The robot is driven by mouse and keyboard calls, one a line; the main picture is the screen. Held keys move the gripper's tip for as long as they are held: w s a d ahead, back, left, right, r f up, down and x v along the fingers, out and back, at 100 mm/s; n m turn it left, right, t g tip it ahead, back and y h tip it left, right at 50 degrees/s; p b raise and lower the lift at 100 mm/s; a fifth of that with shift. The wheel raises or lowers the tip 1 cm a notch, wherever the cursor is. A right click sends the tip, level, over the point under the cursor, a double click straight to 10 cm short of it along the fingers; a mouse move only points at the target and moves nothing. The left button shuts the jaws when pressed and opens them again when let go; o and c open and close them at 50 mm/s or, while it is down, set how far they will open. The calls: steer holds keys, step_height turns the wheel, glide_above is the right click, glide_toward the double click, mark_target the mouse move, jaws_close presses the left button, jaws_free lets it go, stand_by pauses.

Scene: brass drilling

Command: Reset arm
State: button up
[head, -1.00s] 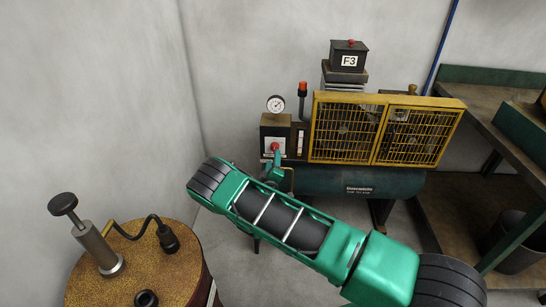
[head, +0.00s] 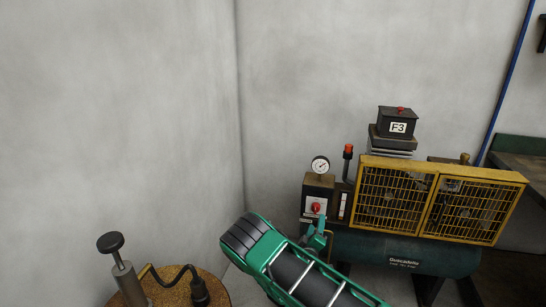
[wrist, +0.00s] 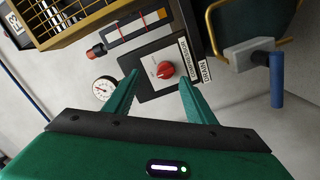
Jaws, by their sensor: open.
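My gripper (wrist: 156,100) is open in the wrist view, its two green fingers apart. Between and beyond the fingertips is a red knob (wrist: 165,69) on a dark control box, and nothing is held. In the head view my green arm reaches up from the bottom toward the compressor, and the red knob (head: 316,208) shows just above the arm's end.
A compressor with a yellow mesh guard (head: 440,200) and a dark green tank (head: 400,252) stands by the wall. A gauge (head: 320,166) tops the control box. A blue-handled valve (wrist: 277,80) is right of the fingers. A brown drum (head: 205,285) with a pump stands lower left.

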steer(key=s+d+r+m+g+h, duration=0.25)
steer(key=d+r+m, duration=0.2)
steer(key=d, duration=0.35)
steer(key=s+d+r+m+g+h, duration=0.1)
steer(key=s+d+r+m+g, duration=0.3)
steer(key=d, duration=0.3)
steer(key=s+d+r+m+g+h, duration=0.2)
steer(key=s+d+r+g, duration=0.15)
steer(key=d+r, duration=0.35)
steer(key=s+d+r+m+g+y, duration=0.2)
steer(key=s+d+g, duration=0.15)
steer(key=s, duration=0.35)
steer(key=s+d+r+m+g+y, duration=0.1)
steer(key=s+d+r+m+g, duration=0.2)
steer(key=s, duration=0.4)
steer(key=s+a+r+y, duration=0.3)
steer(key=s, duration=0.7)
steer(key=s+a+r+n+y, duration=0.1)
steer(key=s+a+r+y, duration=0.1)
steer(key=s, duration=0.8)
steer(key=s+a+r+y, duration=0.3)
steer(key=s+a+y, duration=0.1)
steer(key=s, duration=0.6)
steer(key=shift+a+r, duration=0.35)
steer(key=shift+a, duration=0.3)
steer(key=shift+n, duration=0.25)
steer(key=shift+w+f, duration=0.25)
steer(key=shift+w, duration=0.4)
